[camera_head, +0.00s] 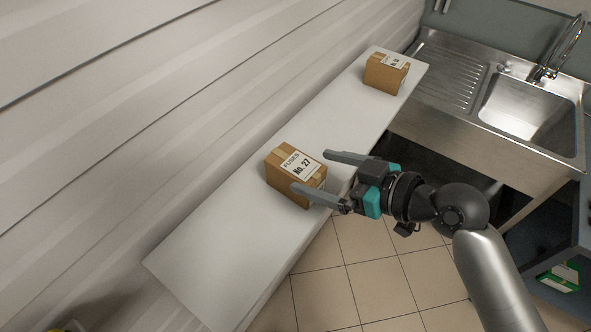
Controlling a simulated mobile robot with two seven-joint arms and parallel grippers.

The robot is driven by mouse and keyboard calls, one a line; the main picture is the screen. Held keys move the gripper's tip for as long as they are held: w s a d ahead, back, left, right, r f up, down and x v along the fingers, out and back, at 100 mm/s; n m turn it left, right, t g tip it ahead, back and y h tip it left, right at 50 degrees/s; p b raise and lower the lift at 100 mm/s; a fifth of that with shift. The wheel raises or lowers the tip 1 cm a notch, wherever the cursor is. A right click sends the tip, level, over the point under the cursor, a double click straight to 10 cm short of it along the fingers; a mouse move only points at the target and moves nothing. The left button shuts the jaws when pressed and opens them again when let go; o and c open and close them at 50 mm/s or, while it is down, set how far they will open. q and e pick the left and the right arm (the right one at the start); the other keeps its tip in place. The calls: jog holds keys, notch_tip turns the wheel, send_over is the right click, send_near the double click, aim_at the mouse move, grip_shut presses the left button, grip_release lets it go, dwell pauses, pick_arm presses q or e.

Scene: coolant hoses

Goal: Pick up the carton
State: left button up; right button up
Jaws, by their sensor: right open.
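A brown carton (283,177) with a white label reading "FUSES No. 27" sits on the long white shelf (215,250), near its middle. A second brown carton (384,76) with a white label stands at the shelf's far end. My right gripper (308,171) is open and comes in from the right. Its two fingers point left toward the nearer carton. The lower finger overlaps the carton's lower right side in the picture, and the upper finger is beyond its upper right corner. I cannot tell whether either finger touches it. My left gripper is not in view.
A pale panelled wall (130,110) runs along the shelf's left side. A steel sink (525,105) with a drainer and faucet stands at the upper right. The tiled floor (370,275) lies below the shelf's right edge. The shelf's near end is bare.

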aim_at(303, 167)
jog(key=x, duration=0.3)
jog(key=shift+a, duration=0.15)
jog(key=shift+w+a+p, duration=0.3)
jog(key=shift+a+p, duration=0.1)
jog(key=x, duration=0.3)
jog(key=shift+a+r+p, duration=0.25)
jog(key=shift+p, duration=0.15)
jog(key=shift+w+a+f, duration=0.35)
jog(key=shift+a, duration=0.05)
jog(key=c, duration=1.5)
jog(key=shift+c, duration=0.2)
jog(key=shift+r, duration=0.15)
